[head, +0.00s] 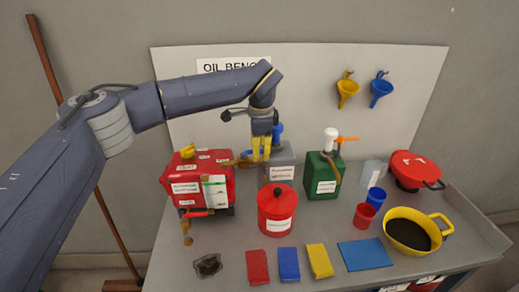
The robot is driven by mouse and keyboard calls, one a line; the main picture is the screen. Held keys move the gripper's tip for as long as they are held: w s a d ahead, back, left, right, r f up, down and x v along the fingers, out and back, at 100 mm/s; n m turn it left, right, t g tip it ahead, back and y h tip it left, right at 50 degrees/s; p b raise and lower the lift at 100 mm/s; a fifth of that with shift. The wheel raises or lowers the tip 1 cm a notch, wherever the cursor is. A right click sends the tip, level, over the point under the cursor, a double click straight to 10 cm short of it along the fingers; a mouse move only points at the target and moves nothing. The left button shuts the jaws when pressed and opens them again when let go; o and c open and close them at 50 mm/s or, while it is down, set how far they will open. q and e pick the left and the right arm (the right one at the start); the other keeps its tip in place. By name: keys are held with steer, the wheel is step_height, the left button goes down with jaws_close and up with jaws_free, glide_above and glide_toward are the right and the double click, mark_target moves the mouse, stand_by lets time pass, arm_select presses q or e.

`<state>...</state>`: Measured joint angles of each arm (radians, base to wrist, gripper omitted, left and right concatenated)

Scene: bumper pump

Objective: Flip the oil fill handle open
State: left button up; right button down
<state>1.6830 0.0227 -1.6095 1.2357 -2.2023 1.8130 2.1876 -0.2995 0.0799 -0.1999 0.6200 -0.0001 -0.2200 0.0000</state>
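The red vacuum pump (176,178) stands at the left of the bench with white labels on it. A yellow knob (187,151) is on its top. A brownish bar-like part (234,163) sticks out from its upper right side toward my gripper. I cannot tell for sure which part is the oil fill handle. My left gripper (261,158) points down with yellow fingers, right of the pump and in front of the grey can (279,174). Its fingertips are close to the bar's right end; contact is unclear. My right gripper is not in view.
A red lidded canister (276,212) stands just below my gripper. A green can (322,178) with a white pump top stands to the right. Cloths, red and blue cups, and a yellow pan (404,231) lie further forward and right. My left arm spans the upper left.

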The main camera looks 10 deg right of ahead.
arm_select(q)
steer(key=shift+r, duration=0.1)
step_height(320, 180, up, 12)
steer(key=s, duration=0.2)
steer(key=shift+s+f, duration=0.15)
steer(key=shift+f, duration=0.05)
stand_by(0.3)
